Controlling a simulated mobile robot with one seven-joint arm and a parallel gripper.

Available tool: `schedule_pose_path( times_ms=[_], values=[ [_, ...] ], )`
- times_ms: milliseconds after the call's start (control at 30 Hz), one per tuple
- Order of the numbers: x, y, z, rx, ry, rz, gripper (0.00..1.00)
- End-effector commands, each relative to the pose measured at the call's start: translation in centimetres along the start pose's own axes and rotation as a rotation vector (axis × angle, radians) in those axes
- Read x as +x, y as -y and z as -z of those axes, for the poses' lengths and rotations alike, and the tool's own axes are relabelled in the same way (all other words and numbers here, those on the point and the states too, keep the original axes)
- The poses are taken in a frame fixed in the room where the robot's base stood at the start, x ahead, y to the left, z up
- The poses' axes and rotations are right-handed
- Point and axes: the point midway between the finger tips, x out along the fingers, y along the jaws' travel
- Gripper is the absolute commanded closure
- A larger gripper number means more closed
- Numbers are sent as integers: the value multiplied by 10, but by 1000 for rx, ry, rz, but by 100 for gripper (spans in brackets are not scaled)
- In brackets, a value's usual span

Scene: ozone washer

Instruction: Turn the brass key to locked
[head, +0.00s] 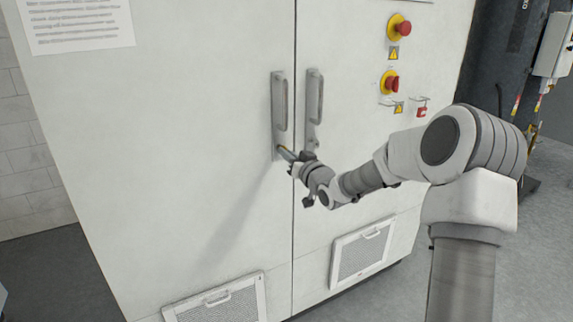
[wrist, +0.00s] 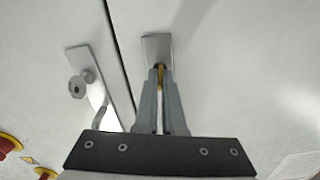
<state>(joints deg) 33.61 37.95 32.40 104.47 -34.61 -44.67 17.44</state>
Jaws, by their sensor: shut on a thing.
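The brass key (wrist: 160,80) shows as a thin yellow strip between the two fingers in the wrist view. My gripper (wrist: 160,72) is shut on it, with the fingertips at the end of a metal lock plate (wrist: 156,44). In the head view my gripper (head: 287,153) is at the lower end of the left door's handle (head: 279,104). The fingers hide most of the key and its keyhole, so I cannot tell its exact turn.
The right door has its own handle (head: 314,97), with a round lock (wrist: 77,86) close beside my gripper. Red buttons (head: 403,28) on yellow bases and a small red padlock (head: 421,112) are at upper right. Vent grilles (head: 222,303) are low on the doors.

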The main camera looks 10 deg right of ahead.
Motion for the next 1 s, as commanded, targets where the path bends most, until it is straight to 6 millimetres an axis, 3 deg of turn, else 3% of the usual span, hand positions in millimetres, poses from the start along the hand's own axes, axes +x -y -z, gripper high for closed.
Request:
schedule_pose_path(
  times_ms=[400, 967, 1000],
  values=[
    [0, 0, -2, -202, 0, 1, 100],
    [0, 0, 0, -233, 1, 1, 100],
    [0, 0, 0, -233, 1, 1, 92]
  ],
)
